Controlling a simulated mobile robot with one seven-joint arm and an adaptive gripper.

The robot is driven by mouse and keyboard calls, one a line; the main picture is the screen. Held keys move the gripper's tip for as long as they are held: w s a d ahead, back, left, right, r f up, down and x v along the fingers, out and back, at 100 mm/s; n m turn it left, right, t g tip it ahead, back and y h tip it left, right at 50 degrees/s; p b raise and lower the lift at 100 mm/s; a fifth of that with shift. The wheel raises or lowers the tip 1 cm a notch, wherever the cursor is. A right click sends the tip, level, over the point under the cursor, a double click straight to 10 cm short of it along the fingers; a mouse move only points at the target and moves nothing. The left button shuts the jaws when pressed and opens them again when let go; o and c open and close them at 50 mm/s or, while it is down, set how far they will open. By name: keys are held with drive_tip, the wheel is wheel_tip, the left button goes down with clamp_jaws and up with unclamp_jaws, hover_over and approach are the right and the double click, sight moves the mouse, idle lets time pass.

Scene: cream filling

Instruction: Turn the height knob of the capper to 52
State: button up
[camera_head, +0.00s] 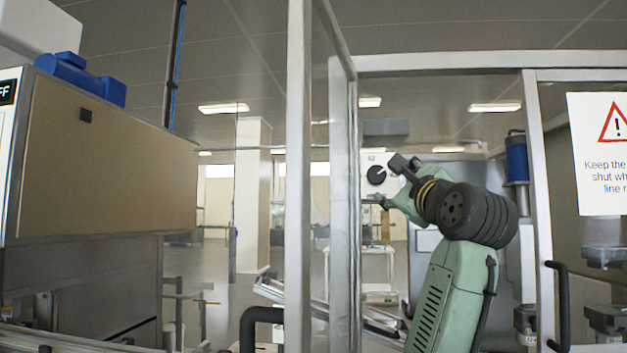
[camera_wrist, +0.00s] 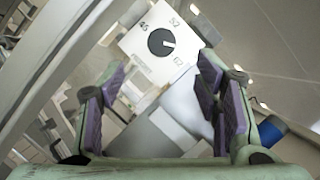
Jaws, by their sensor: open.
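The capper's height knob (camera_wrist: 161,42) is a round black dial on a white panel (camera_wrist: 135,46) in the wrist view. The knob's pale mark points right, between 52 and the lower-right number. In the head view the knob (camera_head: 376,174) shows just left of my gripper (camera_head: 386,181). My gripper (camera_wrist: 163,80) is open and empty, with purple-padded fingers on both sides. The knob lies beyond the fingertips, near the middle of the gap, and appears apart from them.
An open glass guard door with a pale frame (camera_head: 298,170) stands left of my arm. A blue cylinder (camera_head: 516,158) sits behind my arm. A large brown-sided machine (camera_head: 90,150) fills the left.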

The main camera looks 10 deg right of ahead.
sight(378, 175)
drive_tip(key=shift+m, duration=0.3)
drive_tip(key=p+x, duration=0.5)
drive_tip(key=x, duration=0.4)
drive_tip(key=shift+w+d+r, duration=0.2)
drive_tip(key=shift+w, duration=0.65)
drive_tip(key=shift+c, duration=0.6)
drive_tip(key=c, duration=1)
